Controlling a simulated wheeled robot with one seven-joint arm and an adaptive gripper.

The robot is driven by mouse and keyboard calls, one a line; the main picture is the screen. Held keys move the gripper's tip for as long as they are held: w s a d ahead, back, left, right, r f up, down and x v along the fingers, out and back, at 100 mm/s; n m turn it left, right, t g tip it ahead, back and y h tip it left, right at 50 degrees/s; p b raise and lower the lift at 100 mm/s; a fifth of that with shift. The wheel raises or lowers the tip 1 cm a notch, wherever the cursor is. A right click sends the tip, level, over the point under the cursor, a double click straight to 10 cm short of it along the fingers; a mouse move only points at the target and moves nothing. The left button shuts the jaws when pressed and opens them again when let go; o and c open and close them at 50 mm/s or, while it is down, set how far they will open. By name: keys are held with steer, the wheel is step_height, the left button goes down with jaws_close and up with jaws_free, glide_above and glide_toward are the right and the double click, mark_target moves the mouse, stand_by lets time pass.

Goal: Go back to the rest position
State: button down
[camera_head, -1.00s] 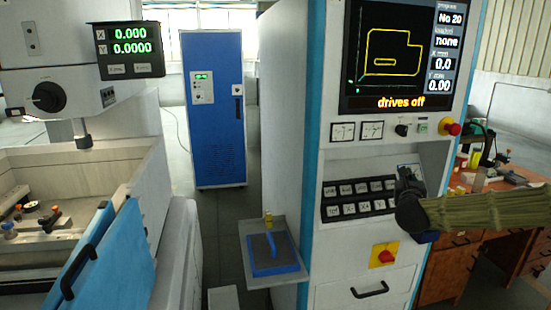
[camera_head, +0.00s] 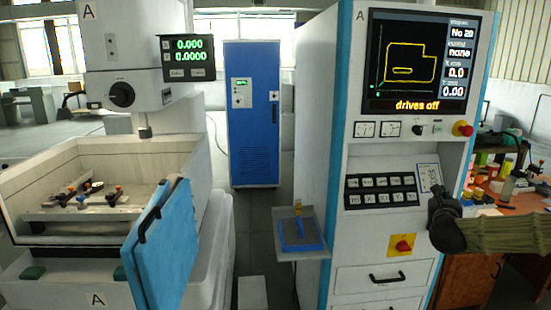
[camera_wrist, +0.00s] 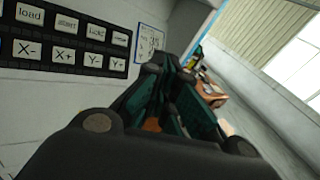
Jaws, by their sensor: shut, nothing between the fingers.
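My arm, in a green ribbed sleeve, reaches in from the right edge of the head view. My gripper (camera_head: 441,205) is at its dark end, in front of the right side of the control cabinet (camera_head: 350,250), below the screen (camera_head: 417,62) that reads "drives off". In the wrist view my gripper (camera_wrist: 172,88) fills the lower middle, with dark green fingers pointing away. It is shut and holds nothing. The button panel (camera_wrist: 66,38) is to its upper left and a small white card (camera_wrist: 151,43) is just beyond it. I cannot tell any contact with the cabinet.
A workbench (camera_head: 485,205) with several small items stands at the right, behind my arm. A small shelf (camera_head: 290,253) with a blue tray juts from the cabinet's left side. The machine with a blue door (camera_head: 165,250) stands left. Floor shows between them.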

steer(key=s+a+f+n+g+y, duration=0.1)
steer(key=s+a+f+n+y, duration=0.15)
steer(key=a+f+n, duration=0.6)
steer(key=s+a+f+n+g+y, duration=0.25)
steer(key=a+f, duration=0.25)
steer(key=f, duration=0.6)
steer(key=s+a+f+n+g+y, duration=0.15)
steer(key=s+a+f+n, duration=0.35)
steer(key=f, duration=0.5)
steer(key=s+a+f+n+g+y, duration=0.1)
steer(key=s+a+f+n+g, duration=0.25)
steer(key=s+f+n, duration=0.55)
steer(key=s+a+f+n+g+y, duration=0.1)
steer(key=s+a+f+n+g, duration=0.35)
steer(key=s+f, duration=0.75)
steer(key=s+f+n+g, duration=0.2)
steer(key=s+n, duration=0.7)
steer(key=s, duration=1)
steer(key=shift+s+f+g+h+b, duration=0.3)
steer(key=shift+s+g+h, duration=0.05)
steer(key=shift+s+g, duration=0.05)
steer(key=shift+d, duration=0.1)
